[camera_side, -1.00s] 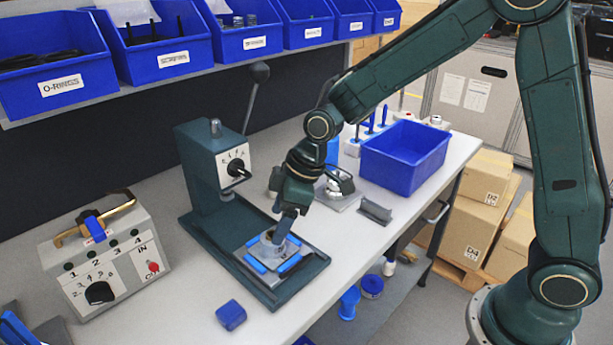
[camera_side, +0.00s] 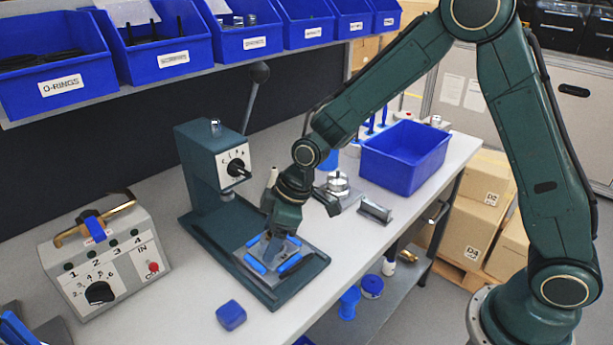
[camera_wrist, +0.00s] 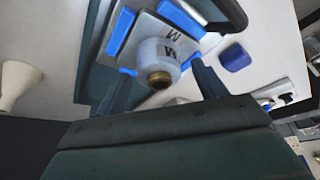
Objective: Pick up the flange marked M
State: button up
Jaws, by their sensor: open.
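The flange (camera_wrist: 158,58) is pale grey, with a round neck on a square base. The letter M shows on its neck and on its base in the wrist view, and its bore has a brass-coloured rim. It sits among blue pads (camera_wrist: 120,35) on the plate of the dark green press (camera_side: 203,160). My gripper (camera_side: 270,251) is low over the press plate and largely hides the flange in the side view. In the wrist view its two fingers (camera_wrist: 164,84) are apart, one to each side of the neck, with a visible gap from it.
The press column and lever stand behind my gripper. A grey control box (camera_side: 105,258) stands at the left and a small blue block (camera_side: 231,315) in front. A blue bin (camera_side: 404,157) and a silver part (camera_side: 338,184) are to the right. Blue shelf bins (camera_side: 158,45) hang above.

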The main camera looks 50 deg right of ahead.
dwell(0.4)
jog(key=c, duration=1.3)
jog(key=shift+r, duration=0.1)
jog(key=shift+c, duration=0.2)
notch_tip(320, 180, up, 20)
